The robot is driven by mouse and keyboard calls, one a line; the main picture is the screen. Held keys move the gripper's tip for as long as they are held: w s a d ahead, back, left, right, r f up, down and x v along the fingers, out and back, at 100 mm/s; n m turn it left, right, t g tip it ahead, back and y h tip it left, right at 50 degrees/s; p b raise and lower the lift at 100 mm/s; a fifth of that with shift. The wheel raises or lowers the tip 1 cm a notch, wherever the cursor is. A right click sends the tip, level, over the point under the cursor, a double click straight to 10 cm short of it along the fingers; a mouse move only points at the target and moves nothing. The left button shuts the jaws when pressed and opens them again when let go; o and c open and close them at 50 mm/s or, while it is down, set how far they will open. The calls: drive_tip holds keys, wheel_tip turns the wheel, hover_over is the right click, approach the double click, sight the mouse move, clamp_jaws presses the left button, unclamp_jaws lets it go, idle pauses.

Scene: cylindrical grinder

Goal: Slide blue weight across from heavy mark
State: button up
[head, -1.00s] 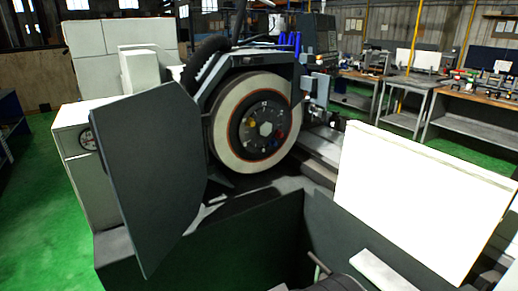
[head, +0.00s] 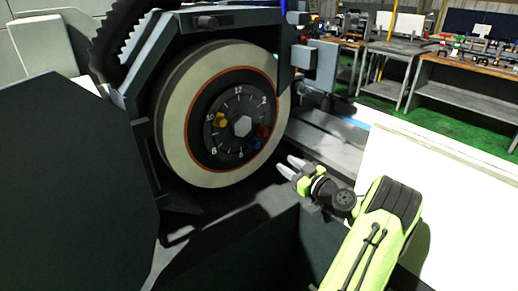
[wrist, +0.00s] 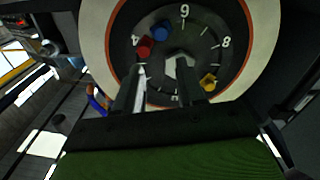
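The grinding wheel (head: 176,120) has a dark round hub face with clock-like numbers and a hex nut in the centre. The blue weight (head: 254,143) sits low right on the hub, between the 4 and 6 sides. It also shows in the wrist view (wrist: 161,32). A red weight (head: 262,130) is close beside it, near 4 in the wrist view (wrist: 145,47). A yellow weight (head: 221,120) sits near 10. I cannot make out a heavy mark. My gripper (head: 290,166) is open and empty, right of the wheel, its fingers (wrist: 160,66) pointing at the hub, apart from the weights.
A dark guard panel (head: 70,190) stands left of the wheel, and a housing (head: 215,22) arches over it. A pale panel (head: 455,185) stands at the right behind my arm. Workbenches (head: 470,85) are far back. Open space lies before the hub.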

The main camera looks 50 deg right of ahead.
sight(258, 146)
drive_tip(key=w, duration=0.4)
drive_tip(key=w+d, duration=0.1)
drive_tip(key=w, duration=0.4)
drive_tip(key=w+p, duration=0.1)
drive_tip(key=w, duration=0.4)
drive_tip(key=shift+w+d, duration=0.2)
clamp_jaws()
